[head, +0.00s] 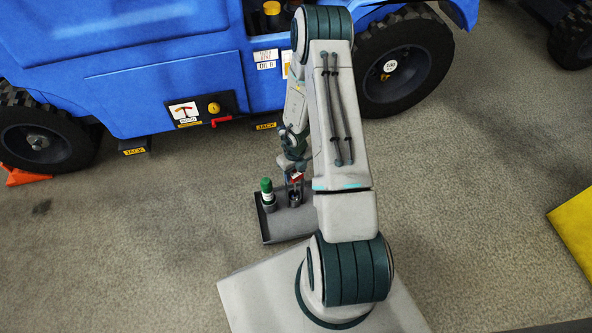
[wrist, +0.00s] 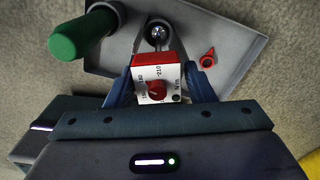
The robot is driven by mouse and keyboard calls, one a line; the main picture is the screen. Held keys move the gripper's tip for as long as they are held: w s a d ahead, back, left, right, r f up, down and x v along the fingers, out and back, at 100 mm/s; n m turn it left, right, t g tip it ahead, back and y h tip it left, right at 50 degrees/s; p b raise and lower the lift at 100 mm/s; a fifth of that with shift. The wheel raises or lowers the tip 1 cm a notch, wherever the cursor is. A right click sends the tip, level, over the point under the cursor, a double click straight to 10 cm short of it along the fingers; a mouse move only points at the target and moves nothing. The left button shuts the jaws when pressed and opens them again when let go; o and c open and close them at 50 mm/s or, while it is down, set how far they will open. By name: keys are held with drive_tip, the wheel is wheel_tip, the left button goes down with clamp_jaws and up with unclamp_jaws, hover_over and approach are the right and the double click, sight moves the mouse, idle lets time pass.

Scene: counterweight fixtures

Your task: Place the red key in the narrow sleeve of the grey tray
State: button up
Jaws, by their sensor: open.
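A block with a red top and a white face marked "N m", bearing a red knob, appears to be the red key (wrist: 145,59). It shows as a small red patch in the head view (head: 297,175). My gripper (wrist: 160,78) is open, with one blue finger on each side of the block. The grey tray (wrist: 232,40) lies beyond it on the ground. A round dark sleeve with a shiny centre (wrist: 157,26) stands on the tray right behind the block.
A small red ring-shaped tag (wrist: 208,58) lies on the tray. The blue truck (head: 140,80) stands behind, with a red handle (head: 221,120) on its panel. Bare ground is left of the tray.

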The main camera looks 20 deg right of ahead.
drive_tip(key=shift+s+a+f, duration=0.1)
drive_tip(key=shift+a+f, duration=0.1)
drive_tip(key=shift+a, duration=0.3)
wheel_tip(320, 180, up, 13)
drive_tip(key=p, duration=0.6)
drive_tip(key=w+a+r+n+t+y, duration=0.1)
drive_tip(key=w+a+r+n+t, duration=0.25)
drive_tip(key=r+n, duration=0.45)
drive_tip(key=w+a+r+n+t+y, duration=0.1)
drive_tip(key=w+a+r+n+t, duration=0.25)
drive_tip(key=r, duration=0.65)
drive_tip(key=s+a+r+n+g+y, duration=0.25)
drive_tip(key=s+a+r+n, duration=0.45)
drive_tip(key=s+r+n, duration=0.6)
drive_tip(key=s+d+n+g+h, duration=0.1)
drive_tip(key=s+d+n+h, duration=0.1)
drive_tip(key=s+n, duration=0.2)
drive_tip(key=s+d+r+n+g+h, duration=0.1)
drive_tip(key=s+d+n+g+h, duration=0.1)
drive_tip(key=s+n, duration=0.3)
drive_tip(key=shift+s+d+r, duration=0.3)
drive_tip(key=shift+s+d, duration=0.2)
drive_tip(key=shift+s, duration=0.7)
